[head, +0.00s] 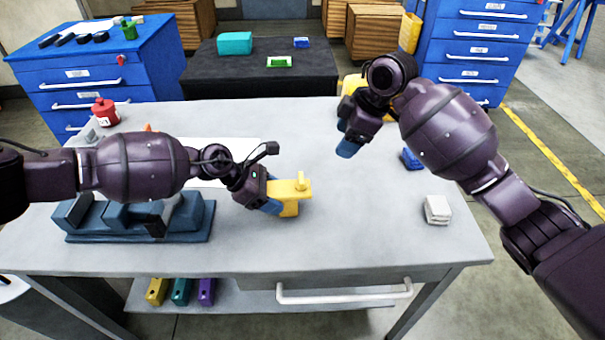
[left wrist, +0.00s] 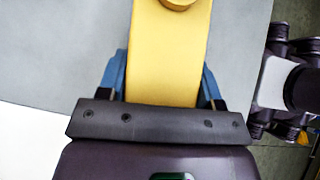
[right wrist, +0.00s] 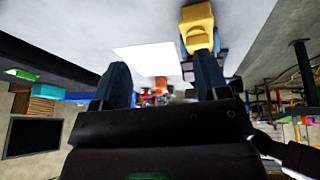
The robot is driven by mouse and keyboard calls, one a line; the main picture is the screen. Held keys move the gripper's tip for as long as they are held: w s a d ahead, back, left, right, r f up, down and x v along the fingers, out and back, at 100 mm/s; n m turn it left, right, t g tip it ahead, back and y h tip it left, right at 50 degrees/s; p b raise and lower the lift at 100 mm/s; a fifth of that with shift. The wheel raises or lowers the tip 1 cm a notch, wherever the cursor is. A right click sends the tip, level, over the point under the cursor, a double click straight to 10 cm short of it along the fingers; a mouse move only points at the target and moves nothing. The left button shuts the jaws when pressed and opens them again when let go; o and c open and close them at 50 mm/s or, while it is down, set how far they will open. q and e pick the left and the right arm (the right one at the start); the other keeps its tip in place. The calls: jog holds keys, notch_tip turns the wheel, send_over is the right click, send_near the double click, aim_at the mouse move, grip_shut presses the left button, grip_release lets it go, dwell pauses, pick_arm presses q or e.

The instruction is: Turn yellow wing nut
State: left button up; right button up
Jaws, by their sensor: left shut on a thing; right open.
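In the left wrist view the yellow piece (left wrist: 168,60) lies between the blue fingers (left wrist: 164,85), with a round knob at the top edge. My right gripper (head: 347,148) is open and empty, above the table, behind and right of the piece. The right wrist view shows the yellow piece (right wrist: 197,25) beyond its right finger.
A dark blue fixture (head: 190,220) stands at the left under my left arm. A white sheet (head: 230,150) lies behind it. A red can (head: 105,112) stands at the back left, a whitish stack (head: 438,208) at the right. The front right tabletop is clear.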

jog(key=n+g, duration=0.2)
send_near(301, 177)
jog(key=x, duration=0.9)
jog(key=shift+f, duration=0.15)
jog(key=c, duration=0.9)
